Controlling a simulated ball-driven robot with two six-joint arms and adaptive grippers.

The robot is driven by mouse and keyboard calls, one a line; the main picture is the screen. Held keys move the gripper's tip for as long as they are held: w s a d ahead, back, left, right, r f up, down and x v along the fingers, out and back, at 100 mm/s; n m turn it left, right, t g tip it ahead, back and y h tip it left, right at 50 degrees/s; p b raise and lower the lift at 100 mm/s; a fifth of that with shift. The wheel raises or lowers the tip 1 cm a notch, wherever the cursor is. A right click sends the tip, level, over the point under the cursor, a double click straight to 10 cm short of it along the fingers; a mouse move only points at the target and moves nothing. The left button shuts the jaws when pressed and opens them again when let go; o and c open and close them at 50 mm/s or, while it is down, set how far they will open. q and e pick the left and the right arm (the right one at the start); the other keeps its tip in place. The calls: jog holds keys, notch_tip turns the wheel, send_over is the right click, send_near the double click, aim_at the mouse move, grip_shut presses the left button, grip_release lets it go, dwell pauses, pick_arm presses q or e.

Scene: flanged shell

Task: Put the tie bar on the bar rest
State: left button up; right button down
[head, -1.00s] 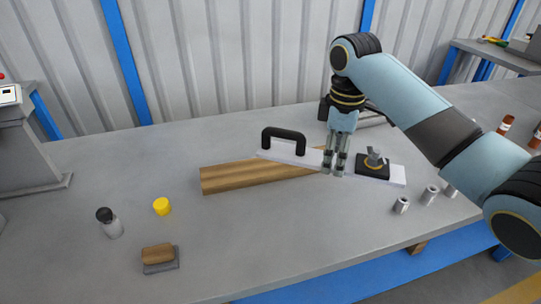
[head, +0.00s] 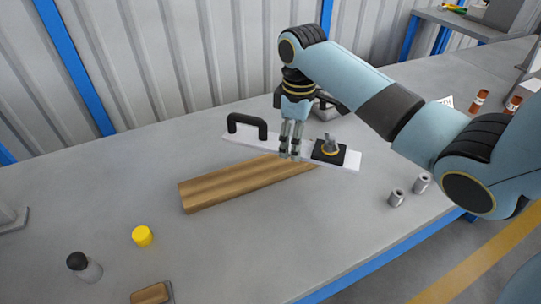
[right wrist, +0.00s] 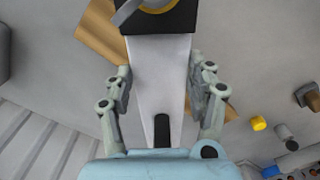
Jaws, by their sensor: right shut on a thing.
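The tie bar, a flat pale bar (head: 260,145) with a black arched handle (head: 247,124) at its left end and a black block with a grey fitting (head: 329,149) towards its right end, hangs in my right gripper (head: 290,155). The gripper is shut on the bar between handle and block. In the right wrist view the bar (right wrist: 160,75) runs between the fingers (right wrist: 161,65). A long wooden beam (head: 235,182), perhaps the bar rest, lies on the table just in front of and partly under the bar. My left gripper is not in view.
On the grey table (head: 330,230) are a yellow cap (head: 142,236), a black-topped bottle (head: 84,267), a wood-backed brush-like block (head: 150,293) and grey metal cylinders (head: 397,198). Red-brown bottles (head: 480,99) stand at the right. The front middle is clear.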

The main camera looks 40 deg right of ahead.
aim_at(274, 166)
jog(key=w+f, duration=0.1)
jog(key=w+a, duration=0.1)
jog(key=w+a+f, duration=0.1)
jog(key=shift+w+a+f+b, duration=0.1)
jog(key=shift+w+f+b, duration=0.2)
jog(key=shift+w, duration=0.1)
jog(key=shift+w+a+f, duration=0.1)
jog(key=shift+w+f, duration=0.05)
jog(key=shift+w, duration=0.1)
notch_tip(274, 166, down, 4)
jog(key=shift+r, duration=0.15)
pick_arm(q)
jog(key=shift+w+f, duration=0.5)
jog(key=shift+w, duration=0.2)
pick_arm(e)
jog(key=shift+f, duration=0.3)
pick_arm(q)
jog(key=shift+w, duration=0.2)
pick_arm(e)
jog(key=shift+c, duration=2.2)
grip_release()
jog(key=shift+s, duration=0.1)
